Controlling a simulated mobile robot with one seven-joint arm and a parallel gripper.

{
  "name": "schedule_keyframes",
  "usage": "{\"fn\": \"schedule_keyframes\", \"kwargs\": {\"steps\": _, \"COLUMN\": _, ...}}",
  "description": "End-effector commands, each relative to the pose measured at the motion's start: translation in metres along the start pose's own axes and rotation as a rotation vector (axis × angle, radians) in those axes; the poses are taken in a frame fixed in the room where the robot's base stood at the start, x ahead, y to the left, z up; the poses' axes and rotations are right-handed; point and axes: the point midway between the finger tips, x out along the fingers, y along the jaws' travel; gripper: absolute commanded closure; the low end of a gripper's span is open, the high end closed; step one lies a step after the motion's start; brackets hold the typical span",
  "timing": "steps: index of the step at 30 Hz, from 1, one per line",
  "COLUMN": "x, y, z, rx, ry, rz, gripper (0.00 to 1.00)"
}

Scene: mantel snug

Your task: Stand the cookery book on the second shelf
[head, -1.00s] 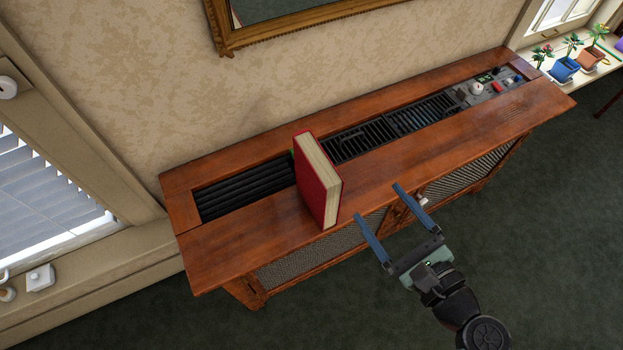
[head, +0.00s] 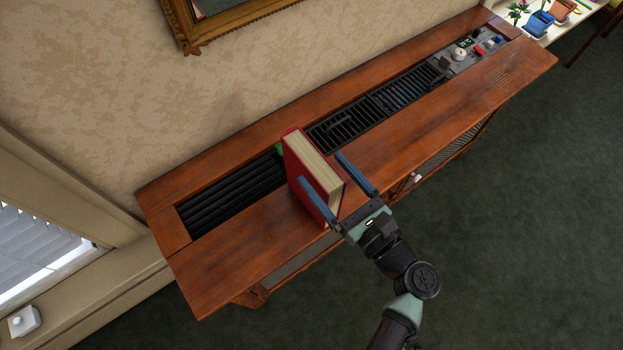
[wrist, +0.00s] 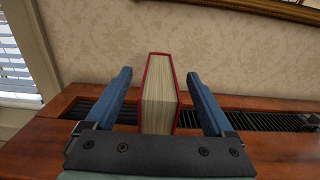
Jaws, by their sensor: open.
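The red cookery book (head: 309,182) stands upright on the wooden cabinet top, with its cream page edges facing my gripper. My gripper (head: 322,170) is open, with one blue finger on each side of the book. In the wrist view the book (wrist: 159,95) shows between the two fingers (wrist: 158,85), with a gap on both sides, so it is not gripped. A small bit of green shows behind the book in the head view. No second shelf can be made out in these views.
The wooden cabinet (head: 235,252) has black grilles (head: 345,128) along its top and a control panel (head: 475,48) at the far right. A gilt frame (head: 205,32) hangs on the wall above. Potted plants (head: 540,22) stand on a ledge at the upper right. Green carpet lies clear in front.

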Motion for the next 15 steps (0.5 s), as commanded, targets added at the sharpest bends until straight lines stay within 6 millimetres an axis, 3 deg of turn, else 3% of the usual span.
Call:
{"fn": "schedule_keyframes", "kwargs": {"steps": 9, "x": 0.044, "y": 0.000, "z": -0.005, "rx": -0.001, "ry": 0.000, "rz": 0.002, "gripper": 0.12}}
{"fn": "schedule_keyframes", "kwargs": {"steps": 15, "x": 0.049, "y": 0.000, "z": -0.006, "rx": -0.001, "ry": 0.001, "rz": 0.000, "gripper": 0.12}}
